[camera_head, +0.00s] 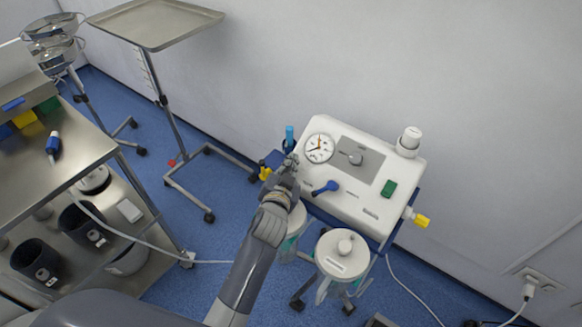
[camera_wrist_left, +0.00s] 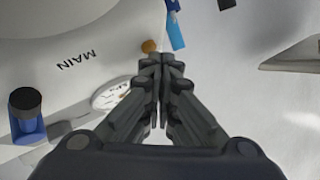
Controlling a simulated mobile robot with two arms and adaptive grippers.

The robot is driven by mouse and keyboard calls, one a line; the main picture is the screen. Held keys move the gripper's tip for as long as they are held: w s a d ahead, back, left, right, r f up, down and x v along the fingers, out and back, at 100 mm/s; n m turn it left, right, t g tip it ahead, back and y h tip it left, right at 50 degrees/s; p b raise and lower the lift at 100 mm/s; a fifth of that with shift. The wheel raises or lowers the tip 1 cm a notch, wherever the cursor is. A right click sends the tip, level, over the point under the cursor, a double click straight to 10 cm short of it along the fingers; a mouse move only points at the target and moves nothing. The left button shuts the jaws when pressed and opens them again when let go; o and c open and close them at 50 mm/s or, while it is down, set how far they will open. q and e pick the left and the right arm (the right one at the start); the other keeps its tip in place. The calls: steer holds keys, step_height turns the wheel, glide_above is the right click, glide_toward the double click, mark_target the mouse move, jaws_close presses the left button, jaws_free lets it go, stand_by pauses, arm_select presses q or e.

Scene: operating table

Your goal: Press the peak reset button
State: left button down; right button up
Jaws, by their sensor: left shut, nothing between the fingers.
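My left gripper (camera_head: 290,166) is shut and empty at the machine's left edge, beside the gauge. In the left wrist view, the gripper (camera_wrist_left: 161,62) partly covers the gauge (camera_wrist_left: 108,96). A small round orange-brown knob (camera_wrist_left: 149,46) is just beyond its fingertips; contact cannot be told. I cannot tell which part is the peak reset button. My right gripper is not in view.
A blue cylinder (camera_head: 289,137) stands at the machine's left edge, close to my gripper. A lidded canister (camera_head: 342,254) hangs below the machine. A steel cart (camera_head: 45,165) stands at left and a tray stand (camera_head: 155,22) behind it. The wall is behind the machine.

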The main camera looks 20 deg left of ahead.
arm_select(q)
steer(key=shift+w+f, duration=0.1)
steer(key=shift+f, duration=0.1)
stand_by(0.6)
steer(key=shift+w+d+f+b, duration=0.1)
steer(key=shift+b, duration=0.2)
steer(key=shift+s+r+p, duration=0.5)
steer(key=shift+r+p, duration=0.15)
steer(key=shift+p, duration=0.25)
steer(key=shift+a+r, duration=0.1)
steer(key=shift+a, duration=0.1)
steer(key=s+r+p, duration=0.1)
steer(key=r+p, duration=0.1)
steer(key=s+a+r+p, duration=0.1)
steer(key=r+p, duration=0.1)
steer(key=p, duration=0.1)
steer(key=shift+s, duration=0.35)
